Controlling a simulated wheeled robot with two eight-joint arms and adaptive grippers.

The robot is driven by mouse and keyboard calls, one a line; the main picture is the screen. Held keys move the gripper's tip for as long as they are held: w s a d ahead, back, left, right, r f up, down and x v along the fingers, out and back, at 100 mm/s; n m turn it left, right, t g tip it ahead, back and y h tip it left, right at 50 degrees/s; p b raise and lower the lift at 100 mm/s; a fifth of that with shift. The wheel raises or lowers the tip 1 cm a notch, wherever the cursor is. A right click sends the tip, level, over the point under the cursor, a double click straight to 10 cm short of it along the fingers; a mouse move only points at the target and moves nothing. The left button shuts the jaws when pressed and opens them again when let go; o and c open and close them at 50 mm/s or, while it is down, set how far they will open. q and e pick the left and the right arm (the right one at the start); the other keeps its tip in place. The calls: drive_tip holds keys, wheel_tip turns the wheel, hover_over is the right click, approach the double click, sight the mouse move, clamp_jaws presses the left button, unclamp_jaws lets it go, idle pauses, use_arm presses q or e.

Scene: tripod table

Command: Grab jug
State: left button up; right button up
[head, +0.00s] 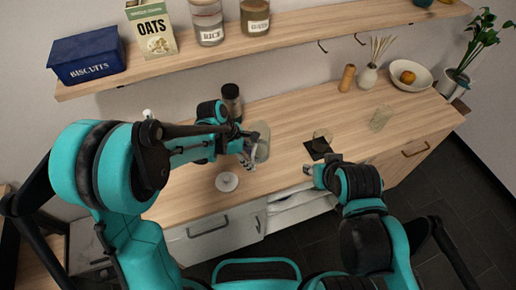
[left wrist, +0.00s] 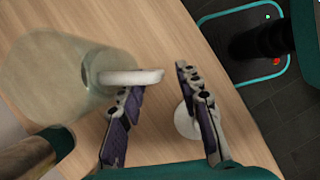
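The jug (head: 263,134) looks like clear glass and stands on the wooden counter, partly hidden behind my left gripper (head: 250,158). In the left wrist view the see-through jug (left wrist: 65,65) lies at the upper left, with a pale handle (left wrist: 130,77) reaching toward the fingers. My left gripper (left wrist: 158,95) is open. The handle's end is close to the left finger's tip; I cannot tell whether they touch. My right gripper (head: 318,174) is at the counter's front edge; its fingers are too small to read.
A white round disc (head: 227,182) lies near the left gripper. A black coaster (head: 318,148) with a clear glass is near the right gripper. A shelf (head: 290,38) hangs above. A bowl (head: 412,78) and vase (head: 367,77) stand right.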

use_arm(q)
drive_tip(key=x, duration=0.2)
drive_tip(key=shift+d+f, duration=0.15)
drive_tip(key=shift+f, duration=0.2)
drive_tip(key=shift+c, duration=1.1)
clamp_jaws()
drive_tip(key=shift+r, duration=0.25)
drive_tip(key=shift+r+p, duration=0.3)
drive_tip(key=shift+r, duration=0.9)
drive_tip(key=shift+d+r+p, duration=0.15)
drive_tip(key=shift+r+p, duration=0.2)
drive_tip(key=shift+r, duration=0.5)
drive_tip(key=s+d+r+p, duration=0.2)
drive_tip(key=d+r, duration=0.4)
drive_tip(key=d, duration=0.4)
drive_tip(key=shift+s+d+r, duration=0.25)
drive_tip(key=shift+s+d, duration=0.1)
drive_tip(key=shift+s, duration=0.25)
